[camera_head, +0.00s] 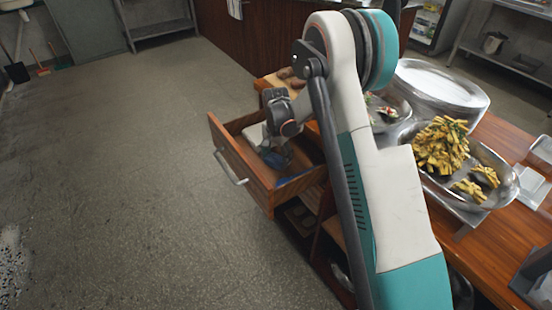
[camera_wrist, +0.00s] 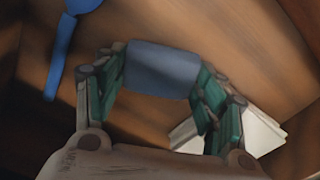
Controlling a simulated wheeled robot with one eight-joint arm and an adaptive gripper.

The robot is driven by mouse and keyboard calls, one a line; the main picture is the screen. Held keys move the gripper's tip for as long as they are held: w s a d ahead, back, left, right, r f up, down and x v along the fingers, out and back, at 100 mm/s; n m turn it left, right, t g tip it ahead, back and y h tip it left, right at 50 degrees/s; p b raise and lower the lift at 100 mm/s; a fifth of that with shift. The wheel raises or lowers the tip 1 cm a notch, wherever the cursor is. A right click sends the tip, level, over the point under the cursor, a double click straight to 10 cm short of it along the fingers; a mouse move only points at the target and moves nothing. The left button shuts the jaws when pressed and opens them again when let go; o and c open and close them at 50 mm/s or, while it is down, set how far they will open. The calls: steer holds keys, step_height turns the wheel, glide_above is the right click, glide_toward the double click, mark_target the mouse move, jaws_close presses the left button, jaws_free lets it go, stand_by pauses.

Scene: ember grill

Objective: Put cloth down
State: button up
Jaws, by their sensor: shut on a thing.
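My gripper (camera_head: 278,155) reaches down into an open wooden drawer (camera_head: 240,166) in the head view. In the wrist view my gripper (camera_wrist: 163,85) has its green-padded fingers on either side of a folded blue-grey cloth (camera_wrist: 163,70), and it is shut on it. The cloth is inside the drawer, close to the wooden boards. I cannot tell whether it touches the drawer bottom. In the head view the arm hides most of the cloth.
A blue utensil-like thing (camera_wrist: 62,45) lies in the drawer at upper left in the wrist view. A white flat thing (camera_wrist: 262,132) lies beside the right finger. The counter holds a tray of yellow food (camera_head: 440,145). The floor at left is clear.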

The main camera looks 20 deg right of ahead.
steer(key=o, duration=1.1)
steer(key=shift+r, duration=0.1)
